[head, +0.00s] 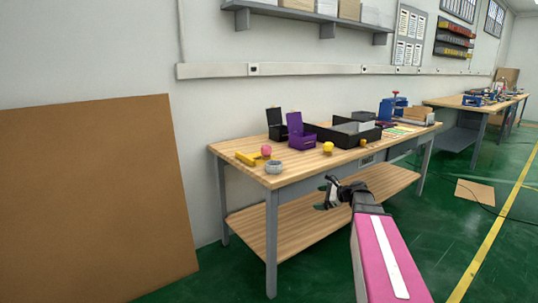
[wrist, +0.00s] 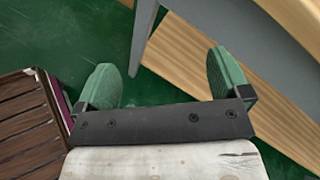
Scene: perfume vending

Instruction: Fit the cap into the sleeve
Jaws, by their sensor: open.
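My gripper (head: 326,194) is in front of the workbench, lower than its top, with green fingers apart and nothing between them. In the wrist view my gripper (wrist: 163,78) shows both green fingers spread over the green floor and a bench leg. I cannot tell for sure which items are the cap and the sleeve. On the bench top stand a pink ball-shaped piece (head: 266,150), a grey ribbed ring-like piece (head: 273,167), a yellow cylinder (head: 328,148) and a smaller yellow piece (head: 362,142). All are apart from my gripper.
The wooden workbench (head: 305,163) also bears a yellow block (head: 246,158), a black open box (head: 275,126), a purple open box (head: 299,136) and a black tray (head: 338,138). A lower shelf (head: 300,222) looks empty. A brown board (head: 90,200) leans at left.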

